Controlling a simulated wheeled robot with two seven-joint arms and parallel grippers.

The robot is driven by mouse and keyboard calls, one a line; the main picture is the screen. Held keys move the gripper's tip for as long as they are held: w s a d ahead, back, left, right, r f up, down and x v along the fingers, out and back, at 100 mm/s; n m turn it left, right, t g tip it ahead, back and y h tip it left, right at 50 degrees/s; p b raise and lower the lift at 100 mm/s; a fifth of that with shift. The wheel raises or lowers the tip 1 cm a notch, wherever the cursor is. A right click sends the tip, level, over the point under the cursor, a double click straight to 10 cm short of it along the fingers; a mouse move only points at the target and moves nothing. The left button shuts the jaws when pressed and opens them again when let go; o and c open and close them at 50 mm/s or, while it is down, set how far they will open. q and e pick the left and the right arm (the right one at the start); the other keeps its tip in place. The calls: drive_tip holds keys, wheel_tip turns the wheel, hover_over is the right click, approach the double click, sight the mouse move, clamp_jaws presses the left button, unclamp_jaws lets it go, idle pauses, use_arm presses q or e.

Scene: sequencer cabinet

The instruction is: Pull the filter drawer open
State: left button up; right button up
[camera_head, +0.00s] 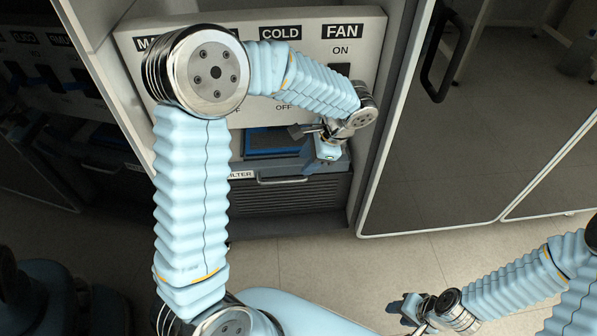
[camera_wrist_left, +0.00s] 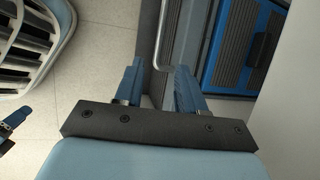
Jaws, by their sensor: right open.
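The filter drawer (camera_head: 290,197) is a dark grey slatted front low in the cabinet, with a grey bar handle (camera_head: 282,181) and a FILTER label. It stands partly out, and a blue-framed filter (camera_head: 272,141) shows behind its front edge. The filter also shows in the left wrist view (camera_wrist_left: 240,45). My left gripper (camera_head: 312,168) is at the handle's right end. In the left wrist view its blue fingers (camera_wrist_left: 158,72) are apart, with the handle's end (camera_wrist_left: 163,45) between the tips; contact is unclear. My right gripper (camera_head: 400,306) is open and empty, low above the floor.
The control panel (camera_head: 330,28) with MAIN, COLD and FAN switches is above the drawer, partly hidden by my left arm. A dark cabinet door (camera_head: 430,130) with a black handle (camera_head: 445,55) stands right of the drawer. The floor (camera_head: 310,260) in front is clear.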

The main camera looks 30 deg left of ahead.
sight(291, 180)
use_arm(q)
drive_tip(key=b+x, duration=0.1)
drive_tip(key=x, duration=0.8)
drive_tip(key=shift+f, duration=0.1)
drive_tip(key=shift+c, duration=0.3)
clamp_jaws()
